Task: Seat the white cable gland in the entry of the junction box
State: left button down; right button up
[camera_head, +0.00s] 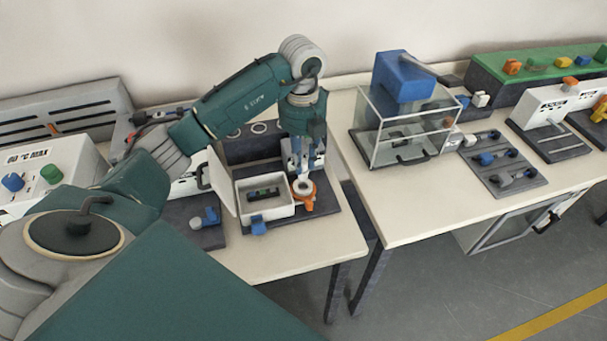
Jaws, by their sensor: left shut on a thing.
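The junction box (266,212) is a white open box on a dark base plate, with its lid (222,184) standing open on the left. A green and black part (263,193) shows inside it. The white cable gland (303,187) appears as a small white ring beside the box's right wall, at an orange piece (303,203). My left gripper (302,177) points down from above and is shut on the gland. The box entry is too small and too covered to make out, so I cannot tell how the gland sits relative to it. My right gripper is out of view.
A blue clamp-like part (258,225) is at the box's front, and another small blue and grey part (208,217) lies to the left. A dark rack (250,146) stands behind. A clear case (405,130) stands on the right table, across a gap.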

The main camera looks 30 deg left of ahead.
aim_at(302, 176)
pick_arm(q)
jog(key=shift+f, duration=0.8)
notch_tip(302, 176, down, 3)
jog(key=shift+f+p, duration=0.2)
jog(key=shift+p, duration=0.25)
jog(key=shift+f, duration=0.4)
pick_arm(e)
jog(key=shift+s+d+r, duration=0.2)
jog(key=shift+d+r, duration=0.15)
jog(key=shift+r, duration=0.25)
pick_arm(q)
jog(key=shift+f, duration=0.1)
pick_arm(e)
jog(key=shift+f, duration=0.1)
pick_arm(q)
jog(key=c, duration=1.6)
grip_release()
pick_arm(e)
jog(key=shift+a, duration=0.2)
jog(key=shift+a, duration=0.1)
